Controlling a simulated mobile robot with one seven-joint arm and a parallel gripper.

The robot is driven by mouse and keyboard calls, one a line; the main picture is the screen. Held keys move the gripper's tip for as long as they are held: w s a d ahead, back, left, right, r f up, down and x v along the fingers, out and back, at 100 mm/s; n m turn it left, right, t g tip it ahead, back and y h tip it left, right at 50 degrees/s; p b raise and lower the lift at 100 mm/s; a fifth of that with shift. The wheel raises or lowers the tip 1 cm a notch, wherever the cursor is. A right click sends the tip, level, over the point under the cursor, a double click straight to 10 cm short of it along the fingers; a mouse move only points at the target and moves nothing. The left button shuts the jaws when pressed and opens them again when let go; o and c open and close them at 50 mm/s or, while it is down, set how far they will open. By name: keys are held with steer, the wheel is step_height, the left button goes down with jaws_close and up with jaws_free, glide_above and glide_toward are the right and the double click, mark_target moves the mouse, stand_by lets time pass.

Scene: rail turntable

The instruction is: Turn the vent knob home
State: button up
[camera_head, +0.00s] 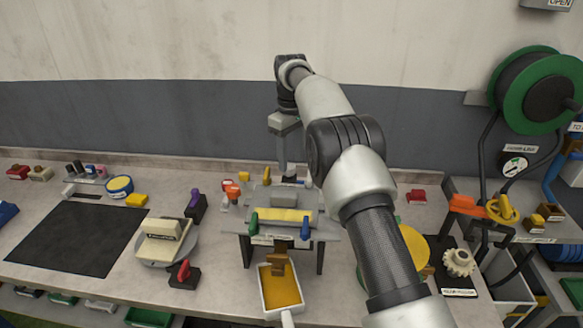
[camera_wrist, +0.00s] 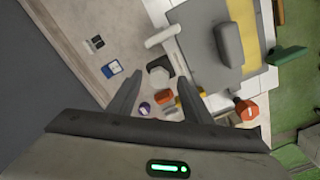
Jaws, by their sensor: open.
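I cannot tell for sure which part is the vent knob, as no readable label marks it. My gripper (camera_head: 283,166) hangs at the back of the central grey fixture (camera_head: 325,232), and nothing shows held in it. In the wrist view my gripper (camera_wrist: 159,77) has its two fingers apart. A white faceted knob (camera_wrist: 158,75) and a small orange part (camera_wrist: 163,97) show between or just beyond the fingertips. A larger orange knob (camera_wrist: 246,110) sits to the right, outside the fingers. A green knob (camera_head: 254,222) and a blue knob (camera_head: 305,229) stand on the fixture's front.
A yellow-filled tray (camera_head: 298,292) lies before the fixture. A white device (camera_head: 164,238) on a turntable and a black mat (camera_head: 70,248) are left. A green reel (camera_head: 538,90) and yellow handwheel (camera_head: 503,209) are right. My arm hides part of the bench.

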mark_target(289, 172)
steer(key=shift+f, duration=1.15)
steer(key=c, duration=1.1)
steer(key=shift+o, duration=0.2)
